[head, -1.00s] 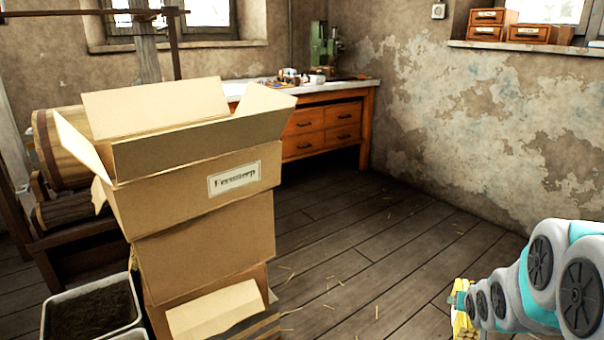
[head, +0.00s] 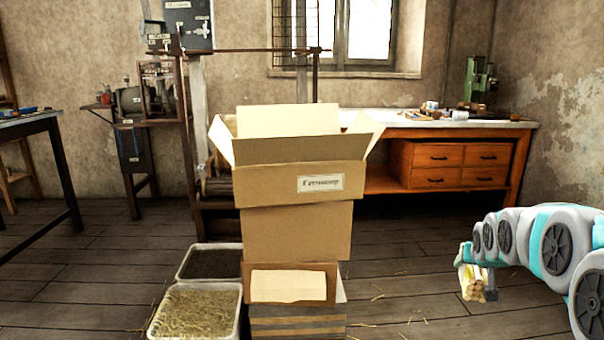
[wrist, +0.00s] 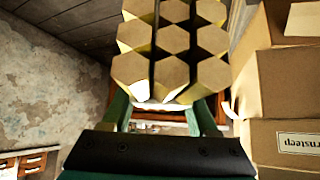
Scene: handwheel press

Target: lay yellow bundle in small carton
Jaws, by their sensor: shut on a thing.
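My gripper (head: 477,272) is shut on the yellow bundle (head: 473,283) at the right of the head view, clear of the cartons. In the wrist view the bundle (wrist: 172,45) shows as several hexagonal tan ends with yellow sides and dark gaps, between my gripper's fingers (wrist: 165,115). The open carton (head: 300,183) with raised flaps and a printed label tops a stack in the middle of the head view; its inside is hidden. Part of the stack shows at the right of the wrist view (wrist: 285,85). I cannot tell which carton is the small one.
Two bins, one with dark soil (head: 212,262) and one with straw (head: 198,312), stand left of the stack. A workbench (head: 455,165) with drawers is behind it. A dark table (head: 38,125) is at far left.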

